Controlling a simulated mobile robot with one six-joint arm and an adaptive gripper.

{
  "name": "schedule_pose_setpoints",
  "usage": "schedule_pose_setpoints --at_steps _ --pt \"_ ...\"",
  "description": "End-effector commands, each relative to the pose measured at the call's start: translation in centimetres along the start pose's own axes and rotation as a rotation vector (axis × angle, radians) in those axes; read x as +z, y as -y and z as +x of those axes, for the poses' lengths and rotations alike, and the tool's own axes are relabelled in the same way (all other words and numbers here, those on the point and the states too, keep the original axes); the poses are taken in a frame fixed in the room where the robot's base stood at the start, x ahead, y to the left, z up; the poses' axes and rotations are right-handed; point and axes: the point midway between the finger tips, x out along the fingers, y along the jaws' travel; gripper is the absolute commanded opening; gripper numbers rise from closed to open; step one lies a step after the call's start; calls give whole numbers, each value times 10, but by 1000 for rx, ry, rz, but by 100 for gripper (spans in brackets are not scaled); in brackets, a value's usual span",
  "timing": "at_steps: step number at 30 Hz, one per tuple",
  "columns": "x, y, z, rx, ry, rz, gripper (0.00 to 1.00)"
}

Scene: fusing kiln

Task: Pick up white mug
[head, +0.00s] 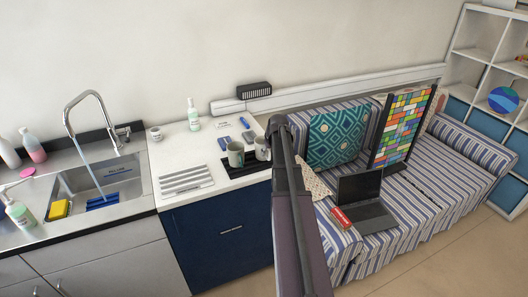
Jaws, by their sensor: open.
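Two mugs stand upright side by side on a black mat (236,169) near the right end of the white counter. The right one is a pale, whitish mug (262,148) with darker marks, and my arm stands just to its right, close to it in the picture. The left one is a grey-green mug (236,155). A small white cup (155,134) sits farther left by the wall. My arm rises from the bottom of the head view up past the mugs. I cannot make out my gripper in this view.
A ribbed white tray (186,178) lies left of the mugs, and a soap bottle (194,120) stands behind. A sink (100,185) with a running tap is at left. A striped sofa (400,225) with a laptop (365,205) is at right.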

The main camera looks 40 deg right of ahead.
Motion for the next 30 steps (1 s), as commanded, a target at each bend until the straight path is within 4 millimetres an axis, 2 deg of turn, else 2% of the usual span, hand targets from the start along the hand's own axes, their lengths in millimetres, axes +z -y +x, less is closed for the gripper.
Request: schedule_pose_setpoints --at_steps 3,4,9,23,30 --pt "0 0 0 0 0 0 57" --pt "0 0 0 0 0 0 51" --pt "0 0 0 0 0 0 1" --pt "-1 0 -1 0 -1 0 0" --pt "-4 1 -8 0 -1 -1 0"
